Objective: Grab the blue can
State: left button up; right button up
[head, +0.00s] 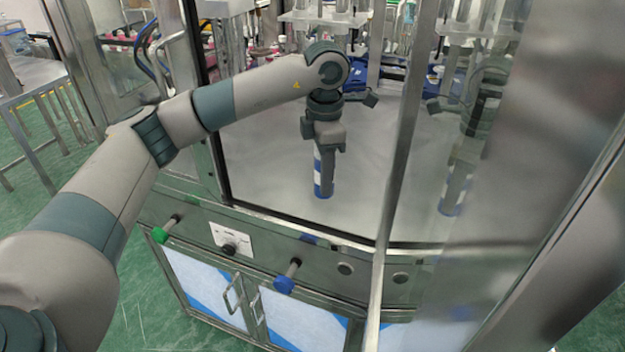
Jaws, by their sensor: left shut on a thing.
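My left arm reaches in from the left through the machine's open front. My left gripper (326,148) points down and is shut on the blue can (322,178), a slim cylinder with blue and white bands. The gripper covers the can's upper part. The can is upright over the grey metal worktop (270,185); I cannot tell whether its base touches the surface. My right gripper is not in view.
A metal door frame post (400,150) and a reflective panel (500,150) stand right of the can. Crimping machinery (325,22) hangs behind. Knobs (285,282) stick out from the front panel below. Worktop left of the can is clear.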

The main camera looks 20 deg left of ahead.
pick_arm(q)
jog(key=shift+s+d+r, duration=0.5)
jog(key=shift+d+r, duration=0.05)
jog(key=shift+d, duration=0.15)
